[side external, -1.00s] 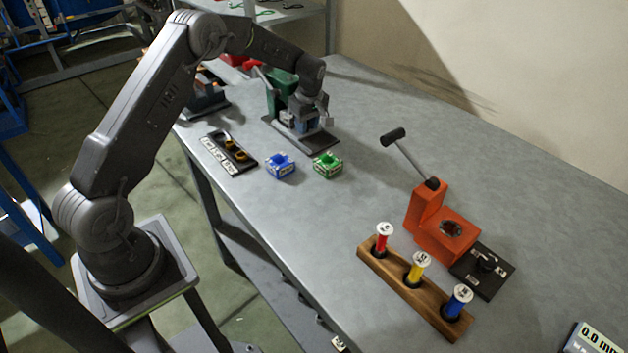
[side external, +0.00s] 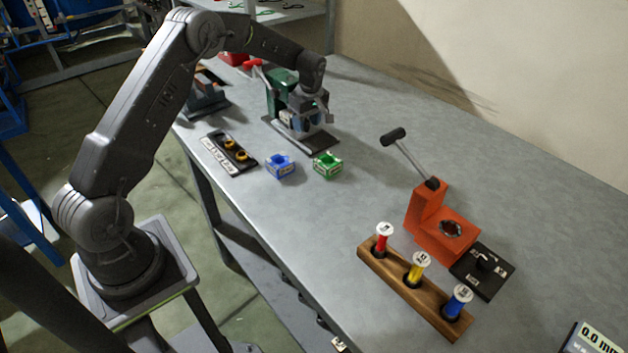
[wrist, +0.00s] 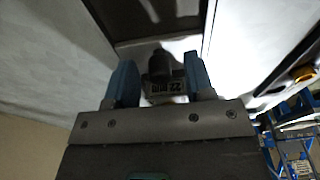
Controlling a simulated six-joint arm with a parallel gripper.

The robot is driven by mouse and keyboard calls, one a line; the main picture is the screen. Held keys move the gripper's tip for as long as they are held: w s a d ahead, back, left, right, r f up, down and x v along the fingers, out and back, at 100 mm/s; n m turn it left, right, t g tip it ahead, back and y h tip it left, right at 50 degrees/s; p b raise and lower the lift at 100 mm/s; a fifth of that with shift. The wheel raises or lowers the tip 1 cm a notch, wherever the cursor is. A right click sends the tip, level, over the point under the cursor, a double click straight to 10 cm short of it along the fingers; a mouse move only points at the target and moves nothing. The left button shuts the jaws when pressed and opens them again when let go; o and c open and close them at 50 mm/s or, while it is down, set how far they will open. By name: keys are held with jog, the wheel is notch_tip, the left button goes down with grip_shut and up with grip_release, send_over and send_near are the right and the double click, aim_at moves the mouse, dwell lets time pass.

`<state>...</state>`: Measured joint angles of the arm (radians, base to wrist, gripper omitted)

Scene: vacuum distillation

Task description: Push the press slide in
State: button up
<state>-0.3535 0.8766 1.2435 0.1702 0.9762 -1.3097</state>
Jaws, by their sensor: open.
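My gripper (side external: 305,122) is down at the front of the green press (side external: 281,92) at the back of the bench and partly hides it. In the wrist view my gripper (wrist: 160,80) has its two blue fingers apart. A dark round knob (wrist: 160,64) shows between them, with a small printed label (wrist: 165,88) close below it. I cannot tell whether either finger touches the knob. The press slide is mostly hidden behind my gripper in the side view, so its position is unclear. An orange press (side external: 437,232) with a raised lever stands at the right.
A blue fixture (side external: 281,167) and a green fixture (side external: 327,165) stand in front of the green press. A black tray with yellow rings (side external: 228,143) lies left of them. A wooden rack (side external: 400,287) holds red, yellow and blue spools. The middle of the bench is clear.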

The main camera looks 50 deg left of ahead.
jog(key=shift+r, duration=3.05)
jog(key=shift+r, duration=0.1)
jog(key=s+d+r+m+t, duration=0.3)
jog(key=s+d+r+m, duration=0.5)
jog(key=s+d+r, duration=0.6)
jog(key=s+d+m+t+h, duration=0.1)
jog(key=s+d+m, duration=0.3)
jog(key=s, duration=0.5)
jog(key=s+d+m+t, duration=0.1)
jog(key=s+d+m, duration=0.3)
jog(key=s, duration=0.5)
jog(key=shift+s+r+m+t+h, duration=0.3)
jog(key=shift+s+m+h, duration=0.1)
jog(key=shift+m, duration=0.6)
